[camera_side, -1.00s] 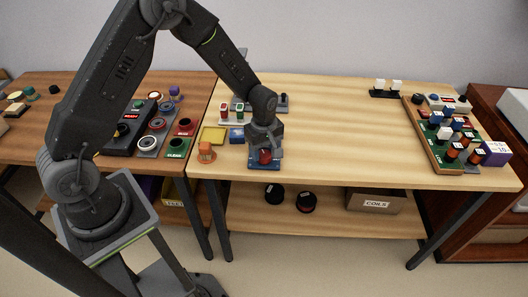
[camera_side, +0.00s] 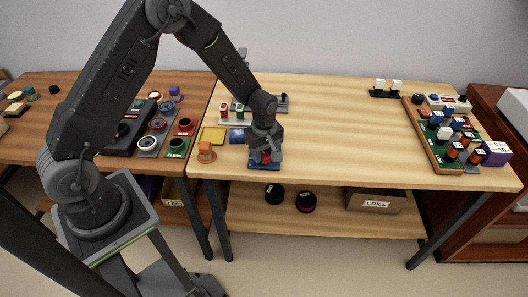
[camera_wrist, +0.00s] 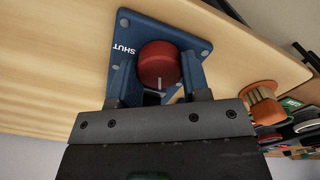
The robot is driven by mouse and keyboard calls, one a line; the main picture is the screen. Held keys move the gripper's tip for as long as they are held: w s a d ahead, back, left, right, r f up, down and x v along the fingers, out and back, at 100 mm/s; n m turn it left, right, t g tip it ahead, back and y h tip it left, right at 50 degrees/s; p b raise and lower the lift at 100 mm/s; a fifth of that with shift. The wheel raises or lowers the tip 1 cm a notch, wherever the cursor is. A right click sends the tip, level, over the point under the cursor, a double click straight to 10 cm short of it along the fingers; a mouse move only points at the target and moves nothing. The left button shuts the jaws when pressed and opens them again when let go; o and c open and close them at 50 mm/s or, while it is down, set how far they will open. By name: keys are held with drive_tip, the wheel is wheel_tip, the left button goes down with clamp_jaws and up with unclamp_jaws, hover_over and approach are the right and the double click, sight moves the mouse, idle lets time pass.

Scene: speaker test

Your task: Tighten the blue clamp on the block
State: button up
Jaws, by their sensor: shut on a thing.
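A blue base plate (camera_wrist: 185,30) with bolted corners and the white word SHUT lies on the light wood table; it also shows in the side view (camera_side: 264,166). A red round knob (camera_wrist: 158,64) with a white mark stands on it, and shows in the side view (camera_side: 266,157). I take this to be the blue clamp. My gripper (camera_wrist: 158,78) points down over it, with one bluish finger on each side of the knob, shut on it. It shows in the side view (camera_side: 266,152). I cannot make out a separate block; the gripper hides part of the plate.
Switch panels crowd the darker table. A board of coloured blocks (camera_side: 420,140) is far right. The table's middle is clear.

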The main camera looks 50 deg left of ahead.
drive_tip(key=shift+m, duration=0.3)
drive_tip(key=m, duration=0.3)
drive_tip(key=shift+m, duration=0.4)
drive_tip(key=m, duration=0.3)
drive_tip(key=shift+w+m, duration=0.1)
drive_tip(key=shift+m, duration=0.2)
drive_tip(key=m, duration=0.4)
drive_tip(key=shift+d+r+m, duration=0.1)
drive_tip(key=shift+m, duration=1.9)
drive_tip(key=o, duration=0.7)
drive_tip(key=shift+c, duration=0.2)
